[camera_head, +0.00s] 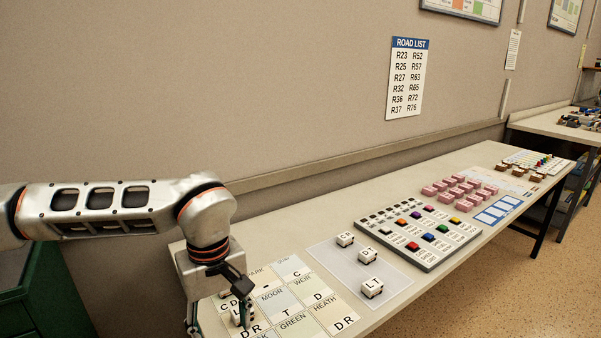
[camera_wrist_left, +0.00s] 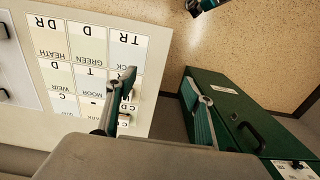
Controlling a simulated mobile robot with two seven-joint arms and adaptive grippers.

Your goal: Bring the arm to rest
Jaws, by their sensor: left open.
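My left arm comes in from the left in the head view, and its gripper (camera_head: 217,314) points down at the near left end of the long table. In the wrist view the left gripper (camera_wrist_left: 160,78) has its two teal fingers wide apart with nothing between them. One finger is over the lettered board (camera_head: 300,297), beside small white lettered blocks (camera_wrist_left: 125,108); whether it touches them I cannot tell. The other finger is over the green cabinet's side. A dark and teal piece at the wrist view's top edge looks like my right gripper (camera_wrist_left: 204,5); its jaws are not readable.
White blocks (camera_head: 372,288) stand on a pale mat right of the board. Beyond are a grey tray (camera_head: 425,262) with coloured blocks and several pink blocks (camera_head: 460,184). A green cabinet (camera_head: 55,290) stands left of the table. A wall is behind.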

